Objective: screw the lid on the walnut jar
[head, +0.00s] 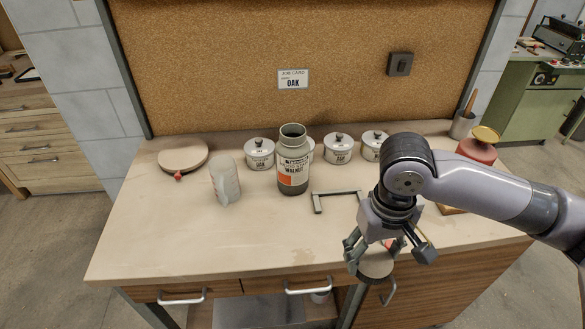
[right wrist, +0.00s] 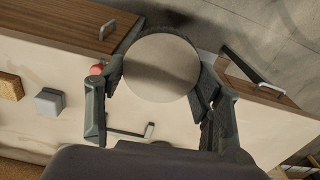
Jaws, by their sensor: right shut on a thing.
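The walnut jar (head: 292,178) stands upright near the middle of the bench. It is dark with a white and orange label reading WALNUT, and its mouth is open. My right gripper (head: 386,257) is shut on a grey round lid (head: 376,267) at the bench's front edge, to the right of and nearer than the jar. In the right wrist view the lid (right wrist: 160,68) is a flat disc with a finger on each side. The jar does not show in that view. My left gripper is not in view.
White lidded canisters (head: 260,154) stand behind the jar. A translucent cup (head: 224,182) is left of it, and a round board (head: 182,155) lies farther left. A grey bracket (head: 318,202) lies right of the jar. A red jar (head: 476,151) stands far right. The front-left bench is clear.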

